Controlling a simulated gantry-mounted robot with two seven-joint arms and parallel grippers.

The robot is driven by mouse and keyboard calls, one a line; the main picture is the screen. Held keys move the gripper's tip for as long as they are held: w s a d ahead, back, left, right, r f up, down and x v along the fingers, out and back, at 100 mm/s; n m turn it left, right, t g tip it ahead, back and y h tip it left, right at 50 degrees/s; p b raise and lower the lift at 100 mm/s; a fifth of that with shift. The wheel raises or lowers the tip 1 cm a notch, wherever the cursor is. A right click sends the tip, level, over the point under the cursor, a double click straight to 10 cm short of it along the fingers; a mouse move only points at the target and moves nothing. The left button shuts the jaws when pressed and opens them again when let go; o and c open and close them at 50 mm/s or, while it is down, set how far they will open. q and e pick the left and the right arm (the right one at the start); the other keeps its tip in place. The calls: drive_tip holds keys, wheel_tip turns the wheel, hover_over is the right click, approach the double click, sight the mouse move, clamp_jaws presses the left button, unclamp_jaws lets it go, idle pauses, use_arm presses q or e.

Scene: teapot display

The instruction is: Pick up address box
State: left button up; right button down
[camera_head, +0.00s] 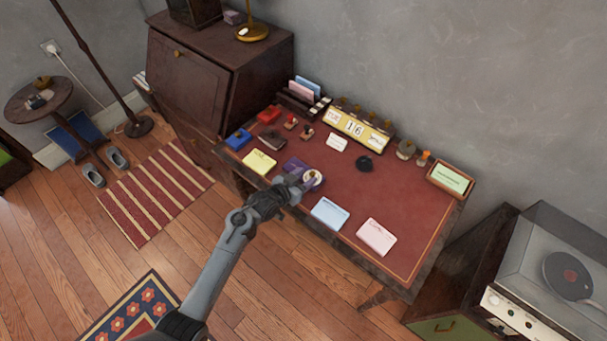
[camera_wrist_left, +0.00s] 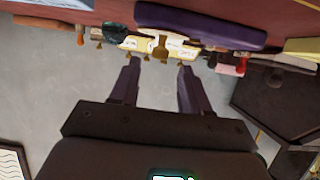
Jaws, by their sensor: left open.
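My left gripper (camera_head: 297,184) is over the front edge of the red-topped desk (camera_head: 395,195), and its open, empty fingers also show in the left wrist view (camera_wrist_left: 158,68). A dark purple item (camera_head: 294,166) lies just beyond it, and a purple block (camera_wrist_left: 200,25) shows near the fingers in the left wrist view. A white and tan round item (camera_head: 312,178) is beside the fingertips, partly hidden. No label marks the address box; a wooden box with a green card (camera_head: 451,178) stands at the desk's right end. My right gripper is out of view.
A yellow calendar (camera_head: 357,130) and a card holder (camera_head: 302,98) line the desk's back. A yellow pad (camera_head: 259,162), blue pad (camera_head: 330,212) and pink pad (camera_head: 376,236) lie along the front. A stove (camera_head: 560,270) is at right. The desk's middle right is clear.

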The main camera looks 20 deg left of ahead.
sight(312, 173)
use_arm(q)
drive_tip(key=shift+b+x, duration=0.75)
drive_tip(key=shift+x, duration=1.8)
drive_tip(key=shift+s+f, duration=0.1)
clamp_jaws()
